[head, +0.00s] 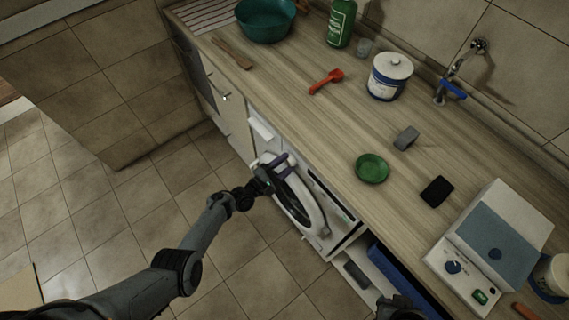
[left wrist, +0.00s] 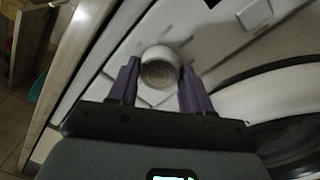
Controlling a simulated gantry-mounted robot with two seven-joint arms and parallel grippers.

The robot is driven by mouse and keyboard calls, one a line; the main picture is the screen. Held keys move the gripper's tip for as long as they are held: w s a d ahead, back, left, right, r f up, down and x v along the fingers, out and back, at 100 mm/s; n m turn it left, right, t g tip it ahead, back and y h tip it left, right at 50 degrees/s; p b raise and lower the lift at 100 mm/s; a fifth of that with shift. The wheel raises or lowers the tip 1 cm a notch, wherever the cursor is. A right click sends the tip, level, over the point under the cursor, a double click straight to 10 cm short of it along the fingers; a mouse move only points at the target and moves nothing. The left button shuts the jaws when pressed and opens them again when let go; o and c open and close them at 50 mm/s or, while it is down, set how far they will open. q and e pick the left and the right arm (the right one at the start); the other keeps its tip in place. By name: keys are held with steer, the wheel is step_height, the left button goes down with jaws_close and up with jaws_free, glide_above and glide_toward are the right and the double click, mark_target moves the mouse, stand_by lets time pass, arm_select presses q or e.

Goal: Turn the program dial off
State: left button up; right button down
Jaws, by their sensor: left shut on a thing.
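The white washing machine (head: 343,240) stands under the counter, with its round door (head: 318,222) facing the floor space. My left gripper (head: 280,162) is at the upper left of the machine's front. In the left wrist view, the round pale program dial (left wrist: 160,68) sits on the white panel between the two purple fingers of my left gripper (left wrist: 161,78). The fingers are shut on it, one on each side. The dial is hidden by the gripper in the head view. A dark part at the bottom edge looks like my right gripper (head: 396,305); its fingers are not clear.
An open drawer (head: 357,273) with a blue thing in it is right of the machine. The counter (head: 300,115) above holds a green bowl (head: 372,168), a red scoop (head: 326,82), a white canister (head: 390,75) and a scale-like appliance (head: 490,245). The tiled floor (head: 130,215) is clear.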

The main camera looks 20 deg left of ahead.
stand_by(0.4)
arm_select(q)
steer(key=o, duration=1)
steer(key=shift+o, duration=0.2)
steer(key=shift+s, duration=0.1)
steer(key=shift+s+a, duration=0.15)
steer(key=shift+s, duration=0.05)
steer(key=p+v, duration=0.2)
steer(key=v, duration=0.8)
steer(key=shift+s, duration=0.1)
